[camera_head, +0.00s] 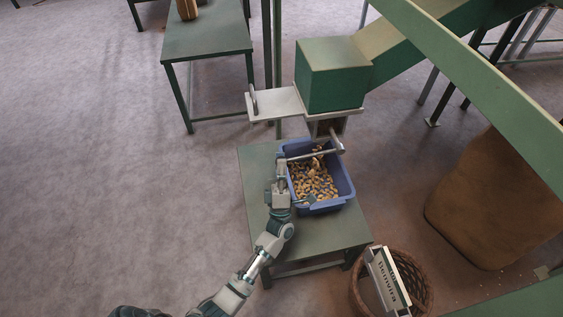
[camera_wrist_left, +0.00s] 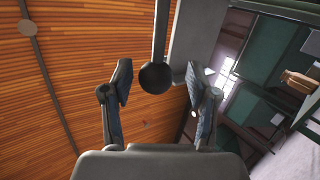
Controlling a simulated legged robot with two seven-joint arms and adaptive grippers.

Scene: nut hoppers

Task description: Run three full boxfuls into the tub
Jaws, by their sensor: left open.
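The green box (camera_head: 330,80) stands above the blue tub (camera_head: 344,196), with a grey plate and an upright handle (camera_head: 252,101) at its left side. The tub sits on a green table and holds many tan and blue-grey nuts (camera_head: 314,183). Some tan pieces show under the box's spout (camera_head: 325,127). A grey rod (camera_head: 322,153) crosses the tub's far end. My left gripper (camera_head: 283,163) is at the tub's left rim, near the rod's left end. In the left wrist view its open fingers (camera_wrist_left: 158,88) stand either side of a dark ball knob (camera_wrist_left: 155,77), apart from it. My right gripper is out of view.
A green chute (camera_head: 410,35) slopes down to the box from the upper right. A wicker basket (camera_head: 425,290) holding a lettered panel stands by the table's front right. A brown sack (camera_head: 495,200) is at the right. Another green table (camera_head: 205,38) is at the back left. The left floor is clear.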

